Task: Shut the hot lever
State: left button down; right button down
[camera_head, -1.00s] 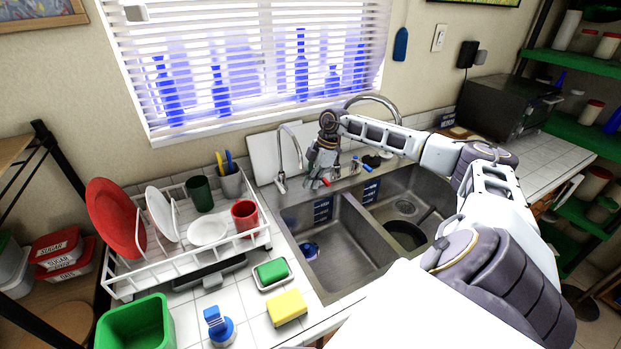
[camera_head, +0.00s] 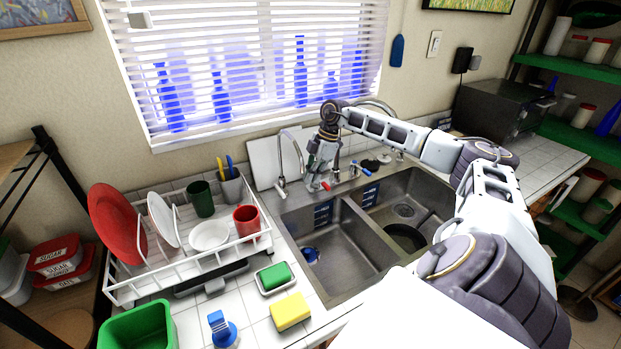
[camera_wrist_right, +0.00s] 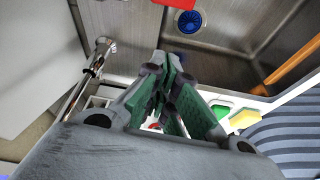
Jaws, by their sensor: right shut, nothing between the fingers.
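The hot lever (camera_head: 325,186) is a small red handle at the sink's back edge, beside the faucet base. A red piece, likely the same lever, shows at the top edge of the right wrist view (camera_wrist_right: 176,3). The blue cold lever (camera_head: 366,171) is to its right. My right gripper (camera_head: 312,184) points down just left of the red lever; I cannot tell whether they touch. In the wrist view its green-padded fingers (camera_wrist_right: 168,62) are together with nothing between them. My forearm partly hides the faucet. My left gripper is out of view.
A double steel sink (camera_head: 345,250) lies below, with a dark pan (camera_head: 405,237) in its right basin. A slim spout (camera_head: 291,160) stands left of my gripper. A white dish rack (camera_head: 190,245), green sponge (camera_head: 274,275) and yellow sponge (camera_head: 290,311) are on the counter.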

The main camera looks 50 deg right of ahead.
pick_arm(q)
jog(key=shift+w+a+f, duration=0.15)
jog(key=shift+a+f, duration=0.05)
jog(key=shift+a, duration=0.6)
pick_arm(e)
jog(key=v, duration=0.5)
jog(key=shift+d+r, duration=0.25)
jog(key=shift+r, duration=0.05)
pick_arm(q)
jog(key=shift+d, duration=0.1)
